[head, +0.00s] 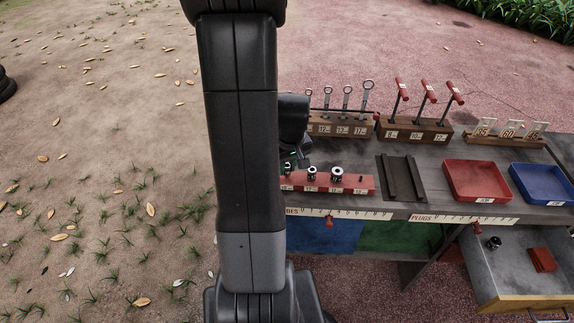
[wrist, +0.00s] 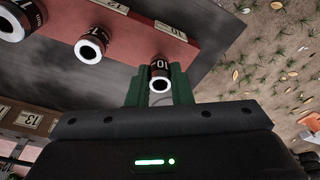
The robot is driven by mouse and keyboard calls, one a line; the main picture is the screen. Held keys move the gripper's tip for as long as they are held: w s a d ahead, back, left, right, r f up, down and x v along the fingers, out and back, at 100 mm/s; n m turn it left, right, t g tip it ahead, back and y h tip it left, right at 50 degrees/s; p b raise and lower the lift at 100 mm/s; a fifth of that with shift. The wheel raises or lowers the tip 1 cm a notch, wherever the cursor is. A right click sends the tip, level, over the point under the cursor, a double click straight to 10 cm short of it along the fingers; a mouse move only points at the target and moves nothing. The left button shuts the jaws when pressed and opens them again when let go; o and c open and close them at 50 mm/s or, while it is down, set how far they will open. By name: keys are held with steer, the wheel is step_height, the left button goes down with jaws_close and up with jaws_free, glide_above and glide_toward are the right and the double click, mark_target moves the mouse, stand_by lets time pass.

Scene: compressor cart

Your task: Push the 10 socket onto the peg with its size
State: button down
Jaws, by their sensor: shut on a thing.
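The 10 socket (wrist: 160,74), dark with a bright open end and a "10" label, is between the green fingers of my gripper (wrist: 158,88) in the wrist view. My gripper is shut on it, at the end of the red socket rail (wrist: 140,36). I cannot tell whether the socket is around a peg or just above it; its lower end and any peg there are hidden. In the head view my arm hides most of the gripper (head: 292,160), which is at the left end of the rail (head: 355,183).
Two other sockets stand on the rail, one (wrist: 92,45) near the 10 socket. A wrench block (head: 340,127) and a T-handle block (head: 415,133) stand behind. Red (head: 475,201) and blue (head: 545,199) trays are at right. An open drawer (head: 525,299) holds a loose socket (head: 494,243).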

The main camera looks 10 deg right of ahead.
steer(key=shift+f+b, duration=0.35)
steer(key=shift+f, duration=0.15)
steer(key=c, duration=1.2)
jaws_free()
steer(key=shift+r, duration=0.15)
step_height(320, 180, up, 13)
steer(key=s+p, duration=0.2)
steer(key=shift+d+r, duration=0.2)
steer(key=shift+d, duration=0.05)
